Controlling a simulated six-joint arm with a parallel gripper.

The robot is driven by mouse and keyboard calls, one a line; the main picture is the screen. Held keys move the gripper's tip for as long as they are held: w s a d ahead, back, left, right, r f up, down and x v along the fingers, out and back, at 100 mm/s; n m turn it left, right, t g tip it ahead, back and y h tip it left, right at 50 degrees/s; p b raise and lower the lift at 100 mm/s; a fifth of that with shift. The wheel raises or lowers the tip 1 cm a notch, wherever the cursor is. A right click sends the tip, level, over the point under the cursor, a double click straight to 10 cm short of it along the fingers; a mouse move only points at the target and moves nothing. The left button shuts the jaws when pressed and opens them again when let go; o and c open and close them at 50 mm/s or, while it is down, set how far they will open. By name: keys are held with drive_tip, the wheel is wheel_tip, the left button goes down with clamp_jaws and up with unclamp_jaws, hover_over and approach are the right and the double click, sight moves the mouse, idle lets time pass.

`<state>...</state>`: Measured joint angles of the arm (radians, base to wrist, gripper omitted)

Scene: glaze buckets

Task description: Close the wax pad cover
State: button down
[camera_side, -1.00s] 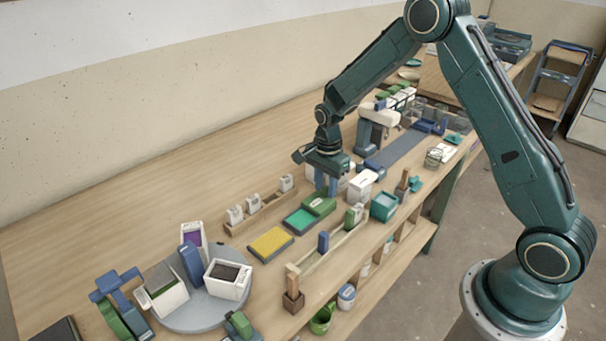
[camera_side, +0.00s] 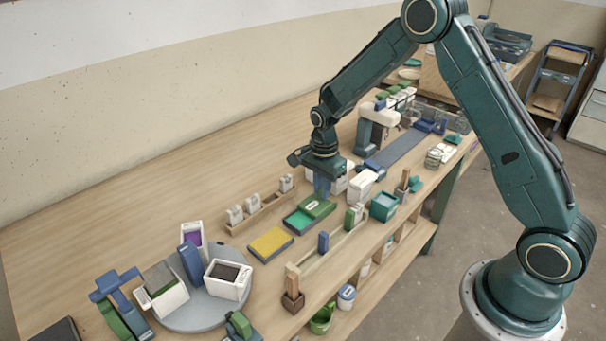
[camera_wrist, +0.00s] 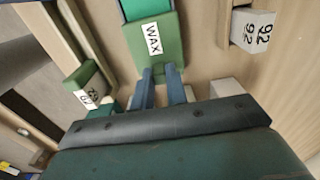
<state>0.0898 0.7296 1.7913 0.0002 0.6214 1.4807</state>
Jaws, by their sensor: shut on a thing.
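The wax pad (camera_side: 298,221) lies on the bench with a teal-green surface in a dark frame. Its green cover (camera_side: 318,208), with a white label, sits over the back-right end and leaves the front-left part of the pad bare. In the wrist view the cover (camera_wrist: 158,50) reads WAX, and a strip of the bare pad (camera_wrist: 145,8) shows beyond it. My gripper (camera_side: 321,192) points down at the cover's back-right end. In the wrist view its blue fingers (camera_wrist: 161,76) are closed on the near end of the cover; the exact contact is partly hidden.
A yellow pad (camera_side: 270,244) lies front-left of the wax pad. A wooden rack with white blocks (camera_side: 235,214) stands behind it; a numbered block (camera_wrist: 252,30) is close on the right in the wrist view. A wooden rail with a blue block (camera_side: 323,241) runs along the front.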

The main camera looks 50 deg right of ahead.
sight(308, 209)
drive_tip(key=shift+a, duration=2.65)
drive_tip(key=c, duration=1.5)
unclamp_jaws()
wheel_tip(308, 209, up, 7)
drive_tip(key=shift+r, duration=0.1)
